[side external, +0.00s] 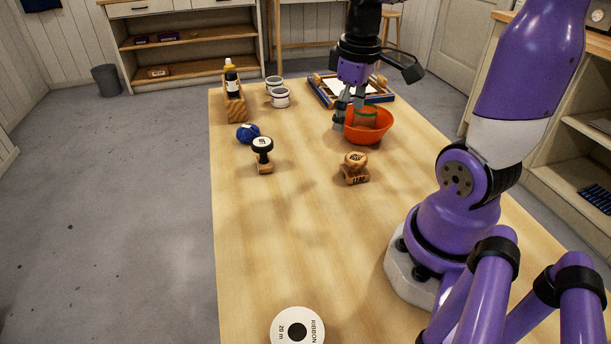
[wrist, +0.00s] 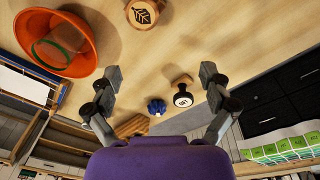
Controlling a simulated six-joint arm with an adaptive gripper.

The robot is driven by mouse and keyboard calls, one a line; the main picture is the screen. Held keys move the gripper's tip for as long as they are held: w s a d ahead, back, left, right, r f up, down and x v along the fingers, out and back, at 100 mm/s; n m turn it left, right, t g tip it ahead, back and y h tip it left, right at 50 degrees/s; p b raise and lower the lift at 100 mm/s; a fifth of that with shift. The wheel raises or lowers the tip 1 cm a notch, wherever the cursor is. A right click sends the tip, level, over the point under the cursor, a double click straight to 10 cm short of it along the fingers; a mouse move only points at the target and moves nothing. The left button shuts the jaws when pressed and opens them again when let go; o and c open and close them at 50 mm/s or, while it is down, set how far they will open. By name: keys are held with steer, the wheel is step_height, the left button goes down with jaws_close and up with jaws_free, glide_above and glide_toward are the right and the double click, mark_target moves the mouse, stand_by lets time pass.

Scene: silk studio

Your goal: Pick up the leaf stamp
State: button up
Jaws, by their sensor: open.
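The leaf stamp (wrist: 145,12) is wooden with a dark leaf mark on its round top. It is partly cut off at the top edge of the wrist view. In the side external view the wooden stamp (side external: 355,168) stands upright on the table, in front of the orange bowl. My gripper (side external: 345,108) is above the table by the bowl's left side, farther back than the leaf stamp. Its fingers are spread and empty, which also shows in the wrist view (wrist: 160,75).
The orange bowl (side external: 378,131) holds a tan and green item. Cups (side external: 279,97), a bottle (side external: 231,78) and a framed tray (side external: 383,97) are behind. A ribbon spool (side external: 297,327) lies in front; mid-table is clear.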

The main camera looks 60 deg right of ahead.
steer(key=d+f, duration=0.1)
steer(key=s+d, duration=0.1)
steer(key=shift+d+f+g+y, duration=0.3)
steer(key=shift+d+f+g, duration=0.05)
steer(key=shift+d+g, duration=0.05)
glide_above(356, 157)
step_height(356, 157, down, 5)
steer(key=shift+w+r, duration=0.1)
step_height(356, 157, down, 5)
steer(key=shift+f, duration=0.2)
steer(key=c, duration=1.3)
